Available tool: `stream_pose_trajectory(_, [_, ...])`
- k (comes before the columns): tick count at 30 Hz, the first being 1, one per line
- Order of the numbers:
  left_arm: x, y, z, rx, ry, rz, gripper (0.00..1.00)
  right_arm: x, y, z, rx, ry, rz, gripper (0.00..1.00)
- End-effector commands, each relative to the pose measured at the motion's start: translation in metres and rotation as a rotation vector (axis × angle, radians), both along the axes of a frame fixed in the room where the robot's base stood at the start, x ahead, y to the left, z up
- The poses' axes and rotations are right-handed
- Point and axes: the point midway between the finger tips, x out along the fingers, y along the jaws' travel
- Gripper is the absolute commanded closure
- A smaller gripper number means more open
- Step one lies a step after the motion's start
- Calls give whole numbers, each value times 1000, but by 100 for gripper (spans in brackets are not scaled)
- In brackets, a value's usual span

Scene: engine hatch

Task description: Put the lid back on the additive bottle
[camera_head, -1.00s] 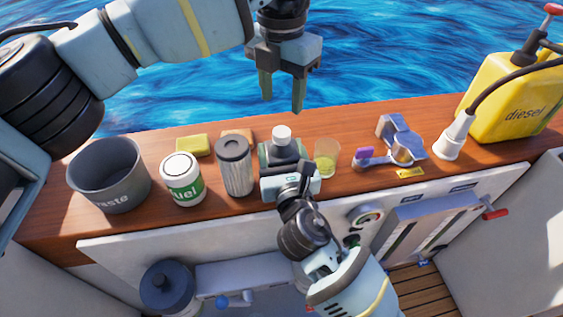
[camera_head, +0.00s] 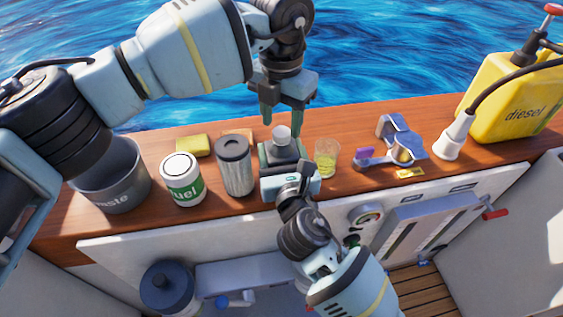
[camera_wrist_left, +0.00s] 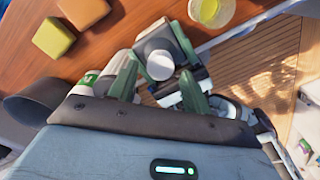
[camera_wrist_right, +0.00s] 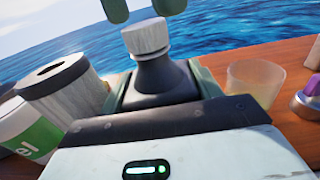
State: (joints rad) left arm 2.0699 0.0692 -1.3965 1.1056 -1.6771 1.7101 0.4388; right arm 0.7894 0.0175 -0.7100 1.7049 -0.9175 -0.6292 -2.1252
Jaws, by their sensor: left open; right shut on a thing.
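The additive bottle (camera_wrist_right: 160,78) is dark and squat, and stands upright at the wooden ledge's middle. A white ridged lid (camera_wrist_right: 146,37) is on its neck; I cannot tell whether it is screwed tight. The lid also shows in the head view (camera_head: 281,134) and in the left wrist view (camera_wrist_left: 160,65). My right gripper (camera_head: 284,163) is shut around the bottle's body from the front. My left gripper (camera_head: 281,124) points down just above the lid, open and empty. Its green fingertips (camera_wrist_right: 142,9) are on either side above the lid in the right wrist view.
A grey waste bin (camera_head: 112,192), a fuel can (camera_head: 182,180) and a grey cylinder (camera_head: 234,165) stand left of the bottle. A cup of yellowish liquid (camera_head: 327,158) is close on its right. A sponge (camera_head: 193,146) lies behind. Farther right is a yellow diesel canister (camera_head: 515,105).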

Motion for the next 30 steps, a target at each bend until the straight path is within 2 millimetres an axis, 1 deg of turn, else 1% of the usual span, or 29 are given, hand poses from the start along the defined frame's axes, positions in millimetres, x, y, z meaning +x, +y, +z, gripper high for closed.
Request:
stream_pose_trajectory(1, [0, 0, -6, 0, 2, 0, 51, 0, 0, -1, 0, 2, 0, 100])
stream_pose_trajectory(6, [0, 0, -17, -1, -1, 0, 51, 0, 0, -1, 0, 2, 0, 100])
stream_pose_trajectory(16, [0, 0, -20, -1, -1, 0, 51, 0, 0, -1, 0, 2, 0, 100])
stream_pose_trajectory(17, [0, 0, -20, -1, -1, 0, 54, 0, 0, -1, 0, 2, 0, 100])
stream_pose_trajectory(24, [0, 0, -19, -1, -1, 0, 85, 0, 0, -1, 0, 2, 0, 100])
stream_pose_trajectory(27, [0, 0, -19, -1, -1, 0, 97, 0, 0, -1, 0, 2, 0, 100])
stream_pose_trajectory(30, [0, 0, -19, 0, -1, -9, 97, 0, 0, -1, 0, 2, 0, 100])
